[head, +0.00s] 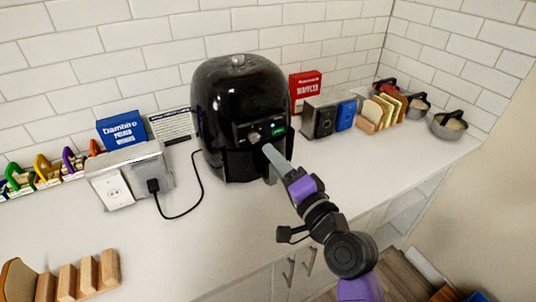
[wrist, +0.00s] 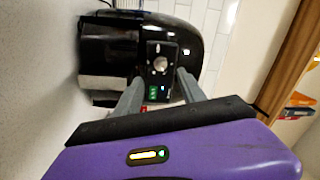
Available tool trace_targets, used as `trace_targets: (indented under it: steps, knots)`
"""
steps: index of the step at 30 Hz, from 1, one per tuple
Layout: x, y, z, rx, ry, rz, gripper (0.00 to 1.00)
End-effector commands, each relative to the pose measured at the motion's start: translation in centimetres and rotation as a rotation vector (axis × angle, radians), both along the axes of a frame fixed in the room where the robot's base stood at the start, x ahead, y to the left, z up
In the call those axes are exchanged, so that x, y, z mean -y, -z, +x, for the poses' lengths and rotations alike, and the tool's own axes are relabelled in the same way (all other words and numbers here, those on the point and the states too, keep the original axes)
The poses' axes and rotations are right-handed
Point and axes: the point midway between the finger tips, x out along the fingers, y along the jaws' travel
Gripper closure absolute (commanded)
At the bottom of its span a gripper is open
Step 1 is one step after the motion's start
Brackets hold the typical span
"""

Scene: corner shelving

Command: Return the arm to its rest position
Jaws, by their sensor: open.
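My arm reaches forward over the counter in the head view, toward the black air fryer (head: 238,100). My gripper (head: 270,165) is at the front of the fryer, just below its control panel. In the wrist view my gripper (wrist: 160,92) has its two grey fingers apart, with the fryer's panel and knob (wrist: 161,65) showing between and beyond them. Nothing shows held between the fingers. I cannot tell whether the fingertips touch the fryer (wrist: 105,50).
A white outlet box (head: 128,178) with a plugged-in black cord stands left of the fryer. A blue box (head: 121,130), a red box (head: 305,90), a toaster (head: 322,117) and bread in a rack (head: 380,110) line the wall. Wooden blocks (head: 88,273) stand at the front left. The middle counter is clear.

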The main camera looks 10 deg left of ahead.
Motion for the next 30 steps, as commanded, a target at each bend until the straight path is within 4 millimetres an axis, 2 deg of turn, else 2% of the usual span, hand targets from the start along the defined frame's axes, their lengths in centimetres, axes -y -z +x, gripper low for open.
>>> trace_targets:
  steps: [4, 19, 23, 24, 30]
  knots:
    - [0.4, 0.0, -0.5, 0.0, 0.0, 0.0, 0.52]
    - [0.6, -0.3, -0.3, 0.028, 0.016, -0.018, 0.52]
    - [2.4, -2.9, 0.1, 0.158, 0.107, -0.093, 0.52]
    - [3.6, -3.1, -0.5, 0.207, 0.157, -0.136, 0.52]
    - [8.2, -0.9, -4.2, 0.304, 0.317, -0.299, 0.52]
